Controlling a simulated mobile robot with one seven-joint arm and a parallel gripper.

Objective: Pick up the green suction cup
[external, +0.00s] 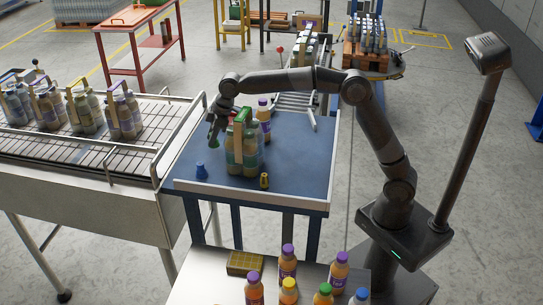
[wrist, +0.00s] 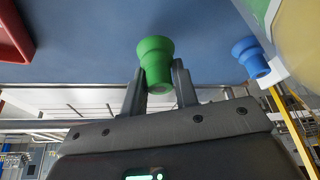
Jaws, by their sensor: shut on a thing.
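The green suction cup (wrist: 155,60) is a small flared cup between the two fingertips of my gripper (wrist: 158,78) in the wrist view. The fingers are closed on its narrower end. In the external view my gripper (external: 215,125) points down over the blue-topped table, and the green cup (external: 213,143) shows small at its tip. I cannot tell whether the cup touches the table or is just above it. A blue suction cup (wrist: 250,56) stands apart from it, and shows on the table in the external view (external: 200,170).
A bottle multipack (external: 241,150) stands close to the right of my gripper, with a purple-capped bottle (external: 264,115) behind it. A small yellow piece (external: 264,181) sits near the table's front. A conveyor (external: 100,150) with several packs is at left. The right of the tabletop (external: 305,165) is clear.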

